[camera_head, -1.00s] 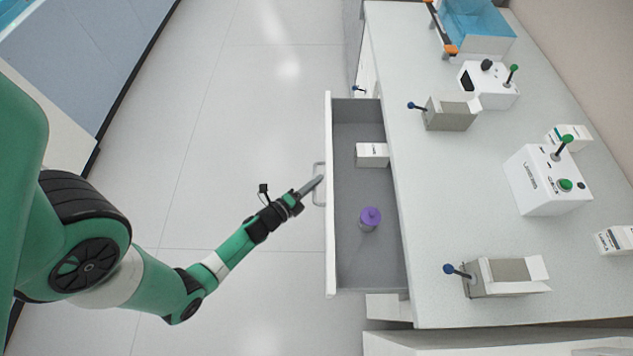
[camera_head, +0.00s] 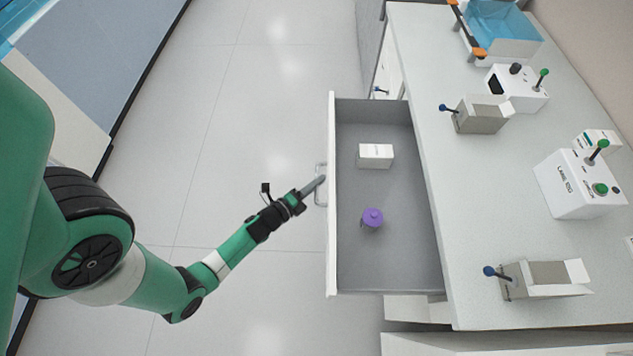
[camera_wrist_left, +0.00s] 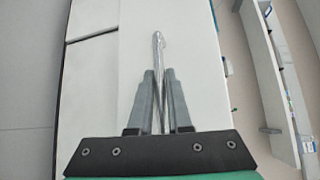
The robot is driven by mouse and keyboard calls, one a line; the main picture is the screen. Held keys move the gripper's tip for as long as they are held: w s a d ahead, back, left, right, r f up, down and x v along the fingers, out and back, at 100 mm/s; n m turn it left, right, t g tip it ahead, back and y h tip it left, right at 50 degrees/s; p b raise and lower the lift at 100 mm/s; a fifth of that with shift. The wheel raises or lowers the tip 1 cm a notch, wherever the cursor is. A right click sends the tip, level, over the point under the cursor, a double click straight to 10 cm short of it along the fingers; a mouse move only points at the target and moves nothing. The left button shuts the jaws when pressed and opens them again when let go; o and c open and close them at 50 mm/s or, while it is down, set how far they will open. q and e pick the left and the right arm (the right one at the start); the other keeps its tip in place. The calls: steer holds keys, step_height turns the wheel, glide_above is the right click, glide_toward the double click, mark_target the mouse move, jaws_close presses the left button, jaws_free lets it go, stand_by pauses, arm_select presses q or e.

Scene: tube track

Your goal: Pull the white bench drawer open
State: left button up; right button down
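The white bench drawer (camera_head: 332,240) stands well out from the bench in the head view, its grey inside showing. Its metal handle (camera_head: 317,198) is on the front panel; in the wrist view the handle (camera_wrist_left: 158,45) runs between my fingers. My left gripper (camera_head: 317,183) is at the handle, and in the wrist view its two fingers (camera_wrist_left: 158,80) are closed in on both sides of the bar. My right gripper is in neither view.
Inside the drawer lie a small white box (camera_head: 375,155) and a purple-topped bottle (camera_head: 372,218). The bench top (camera_head: 450,200) carries several white and grey devices and a blue-walled tank (camera_head: 503,30). Open floor (camera_head: 250,110) lies in front of the drawer.

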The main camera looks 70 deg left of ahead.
arm_select(q)
steer(key=shift+o, duration=0.4)
steer(key=p+v, duration=0.4)
steer(key=v, duration=0.7)
steer(key=shift+s+d, duration=0.2)
steer(key=shift+s, duration=0.1)
